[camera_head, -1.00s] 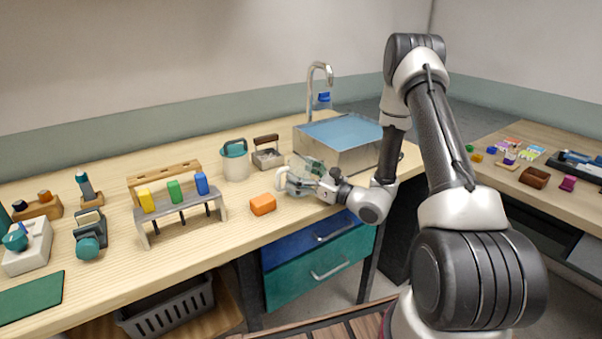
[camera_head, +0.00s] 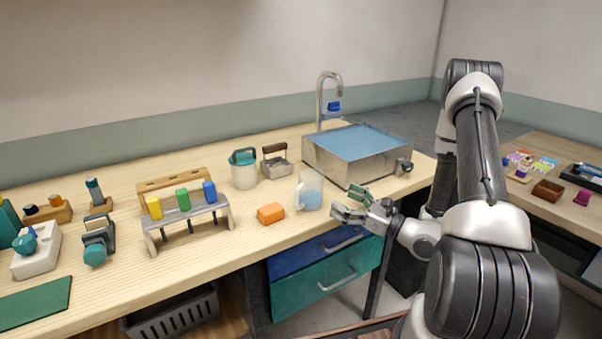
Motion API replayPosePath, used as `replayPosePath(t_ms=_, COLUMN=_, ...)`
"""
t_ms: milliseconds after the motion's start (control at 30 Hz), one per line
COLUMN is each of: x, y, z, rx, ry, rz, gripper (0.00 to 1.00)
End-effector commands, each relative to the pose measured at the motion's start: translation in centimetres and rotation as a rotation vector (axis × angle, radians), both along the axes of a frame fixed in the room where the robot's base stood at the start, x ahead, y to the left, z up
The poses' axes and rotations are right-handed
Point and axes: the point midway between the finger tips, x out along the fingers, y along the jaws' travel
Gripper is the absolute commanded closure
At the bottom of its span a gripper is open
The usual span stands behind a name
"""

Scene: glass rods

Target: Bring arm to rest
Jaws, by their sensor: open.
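My gripper (camera_head: 352,203) is open and empty, at the front edge of the wooden bench, below and in front of the sink. Its fingers point left. My arm reaches in from the right side of the view. A rack (camera_head: 188,213) with a yellow, a green and a blue-capped rod stands at the left on the bench.
An orange block (camera_head: 270,213) lies left of the beaker. A teal-lidded pot (camera_head: 243,169) and a metal box with a brown handle (camera_head: 275,161) stand behind. The sink (camera_head: 335,165) with a tap is behind the gripper. Drawers (camera_head: 325,277) are below. A second table (camera_head: 560,152) stands at right.

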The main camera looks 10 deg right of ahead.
Motion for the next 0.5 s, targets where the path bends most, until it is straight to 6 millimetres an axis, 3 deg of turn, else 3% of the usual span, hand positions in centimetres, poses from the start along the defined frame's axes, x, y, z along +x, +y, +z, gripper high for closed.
replayPosePath(t_ms=133, x=-0.5, y=0.9, z=1.4, rx=-0.025, ry=-0.020, rz=0.055, gripper=0.13)
replayPosePath(t_ms=267, x=-2.8, y=3.9, z=5.1, rx=-0.118, ry=-0.077, rz=0.237, gripper=0.13)
replayPosePath(t_ms=400, x=-7.8, y=7.4, z=9.3, rx=-0.302, ry=-0.163, rz=0.515, gripper=0.13)
replayPosePath(t_ms=500, x=-11.9, y=8.7, z=11.2, rx=-0.460, ry=-0.225, rz=0.704, gripper=0.13)
